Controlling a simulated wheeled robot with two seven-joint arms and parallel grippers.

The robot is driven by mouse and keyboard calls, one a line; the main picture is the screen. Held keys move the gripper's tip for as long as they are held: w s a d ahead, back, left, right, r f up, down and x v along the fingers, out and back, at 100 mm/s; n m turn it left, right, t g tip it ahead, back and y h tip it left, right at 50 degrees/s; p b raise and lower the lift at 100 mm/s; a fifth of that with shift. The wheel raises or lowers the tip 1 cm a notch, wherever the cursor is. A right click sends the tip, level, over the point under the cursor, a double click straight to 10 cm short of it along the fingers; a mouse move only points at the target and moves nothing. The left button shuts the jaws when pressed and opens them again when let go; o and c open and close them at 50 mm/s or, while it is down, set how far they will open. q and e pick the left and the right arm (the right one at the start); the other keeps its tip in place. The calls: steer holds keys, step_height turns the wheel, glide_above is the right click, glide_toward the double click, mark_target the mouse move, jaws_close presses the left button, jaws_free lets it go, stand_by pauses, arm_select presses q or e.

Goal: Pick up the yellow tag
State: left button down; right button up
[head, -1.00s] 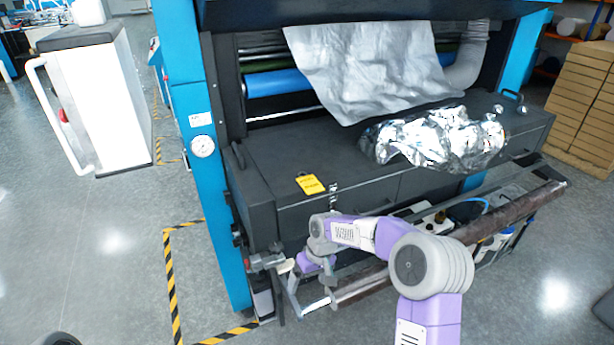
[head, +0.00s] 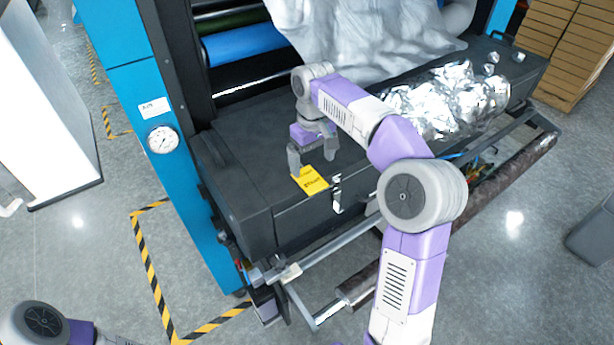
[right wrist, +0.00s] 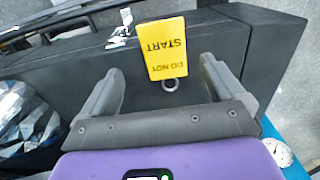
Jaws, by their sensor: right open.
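The yellow tag (head: 310,181) lies flat on the dark top of the machine, near its front edge and beside a metal latch. In the right wrist view the tag (right wrist: 163,48) shows the words "DO NOT START" upside down, with a metal ring at its near end. My right gripper (head: 312,165) is open and empty just above and behind the tag. In the right wrist view its two fingers (right wrist: 160,85) stand apart to either side of the ring end, and the tag lies mostly beyond them. My left gripper is out of view; part of my left arm shows at the lower left.
Crumpled silver foil (head: 450,100) lies on the machine top to the right. A silver sheet (head: 370,40) hangs behind my right arm. The latch (head: 337,193) sits at the front edge. A blue post with a gauge (head: 162,139) stands to the left.

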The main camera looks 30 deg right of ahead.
mark_target(309, 179)
steer(key=f, duration=0.5)
steer(key=shift+w+a, duration=0.2)
steer(key=shift+a, duration=0.15)
steer(key=shift+w, duration=0.1)
steer(key=c, duration=1.1)
